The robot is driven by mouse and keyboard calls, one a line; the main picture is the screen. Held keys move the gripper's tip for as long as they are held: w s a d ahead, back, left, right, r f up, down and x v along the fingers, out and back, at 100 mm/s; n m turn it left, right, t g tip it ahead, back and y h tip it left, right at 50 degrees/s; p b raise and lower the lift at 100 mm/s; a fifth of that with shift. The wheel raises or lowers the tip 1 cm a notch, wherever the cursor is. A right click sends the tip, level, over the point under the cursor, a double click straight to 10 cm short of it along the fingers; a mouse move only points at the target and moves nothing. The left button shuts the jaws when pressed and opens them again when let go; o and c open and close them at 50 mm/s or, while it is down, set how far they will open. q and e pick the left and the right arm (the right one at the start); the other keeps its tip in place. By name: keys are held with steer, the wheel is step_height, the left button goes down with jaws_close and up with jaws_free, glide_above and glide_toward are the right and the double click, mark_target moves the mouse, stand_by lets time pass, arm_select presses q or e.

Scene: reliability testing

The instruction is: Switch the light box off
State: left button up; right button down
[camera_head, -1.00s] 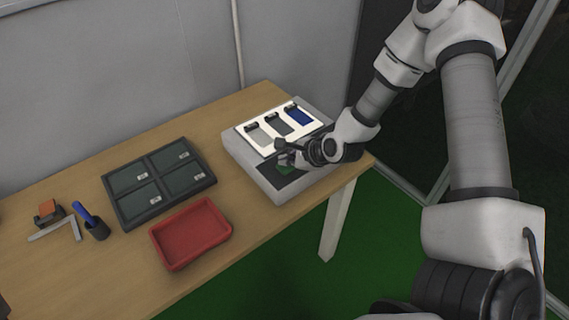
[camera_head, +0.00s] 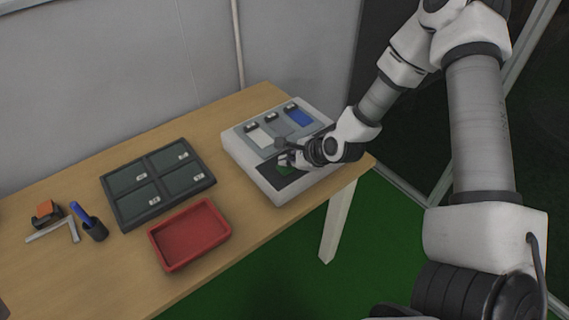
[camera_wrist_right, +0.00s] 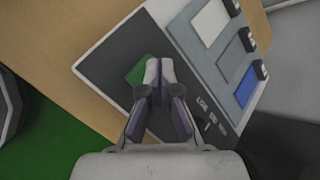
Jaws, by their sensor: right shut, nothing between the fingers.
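The light box (camera_head: 240,156) stands at the right end of the table, and its upper panel is now grey and unlit. Three clipped pieces lie on the panel: a white one (camera_head: 259,137), a grey one and a blue one (camera_head: 299,118). My right gripper (camera_head: 284,158) is shut and empty over the dark front part of the box. In the right wrist view the closed fingertips (camera_wrist_right: 159,66) are beside a green patch (camera_wrist_right: 138,72) on the dark area. Small labelled controls (camera_wrist_right: 207,112) show right of the fingers. I cannot tell whether the fingers touch the box. My left gripper is not in view.
A dark four-compartment tray (camera_head: 120,212) and a red tray (camera_head: 160,256) stand left of the box. The table's front edge is close to the box.

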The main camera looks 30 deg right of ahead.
step_height(320, 180, up, 6)
steer(key=p, duration=0.4)
steer(key=shift+r+p, duration=0.1)
steer(key=shift+p, duration=0.25)
